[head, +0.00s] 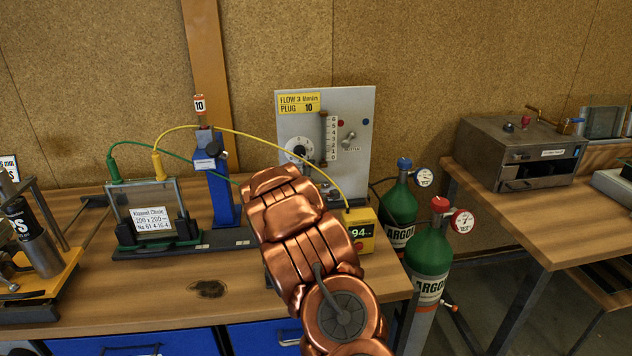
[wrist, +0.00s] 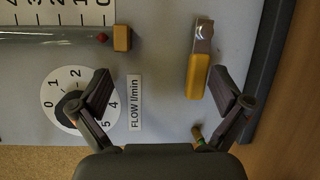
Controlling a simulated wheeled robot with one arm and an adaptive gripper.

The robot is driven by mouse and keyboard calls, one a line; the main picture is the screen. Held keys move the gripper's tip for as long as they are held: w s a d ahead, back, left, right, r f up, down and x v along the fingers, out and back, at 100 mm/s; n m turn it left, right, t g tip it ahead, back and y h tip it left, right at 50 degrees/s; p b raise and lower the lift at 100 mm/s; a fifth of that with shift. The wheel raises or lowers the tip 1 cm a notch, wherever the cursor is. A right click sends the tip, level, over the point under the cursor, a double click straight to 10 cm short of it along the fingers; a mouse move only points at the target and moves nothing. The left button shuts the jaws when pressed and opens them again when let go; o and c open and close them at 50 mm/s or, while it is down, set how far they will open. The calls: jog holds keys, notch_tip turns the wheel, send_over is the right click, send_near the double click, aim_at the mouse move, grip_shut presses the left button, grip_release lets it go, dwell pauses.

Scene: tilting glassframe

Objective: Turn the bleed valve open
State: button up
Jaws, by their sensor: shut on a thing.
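The upright grey panel (head: 360,105) stands at the back of the bench. It bears a small silver valve (head: 348,140) with a label too small to read. My gripper (wrist: 162,92) faces the panel, its fingers wide apart; in the head view my copper arm hides it. In the wrist view a lever with a yellow handle (wrist: 198,82) and metal shank lies between the fingers, close by the right one. It may be the bleed valve; no label shows. The left finger overlaps the flow dial (wrist: 60,88) beside its dark knob. The exact grip contact is unclear.
The flow tube (wrist: 50,36) ends at an orange block (wrist: 122,38). A small brass fitting (wrist: 197,133) sits near the right finger. Green argon cylinders (head: 430,250) stand right of the bench.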

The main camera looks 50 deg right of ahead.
jog(key=shift+h, duration=0.3)
jog(key=r, duration=0.1)
jog(key=a+r, duration=0.1)
jog(key=r, duration=0.2)
jog(key=shift+w+a+r, duration=0.15)
jog(key=shift+a+r, duration=0.15)
jog(key=shift+c, duration=0.3)
jog(key=a, duration=0.3)
jog(key=shift+s, duration=0.25)
jog(key=c, duration=0.5)
jog(key=shift+o, duration=0.2)
jog(key=s+a+f, duration=0.2)
jog(key=s+a, duration=0.3)
jog(key=shift+a+f+b, duration=0.15)
jog(key=shift+f+b, duration=0.15)
jog(key=shift+b, duration=0.05)
jog(key=shift+r+p, duration=0.1)
jog(key=shift+p, duration=0.2)
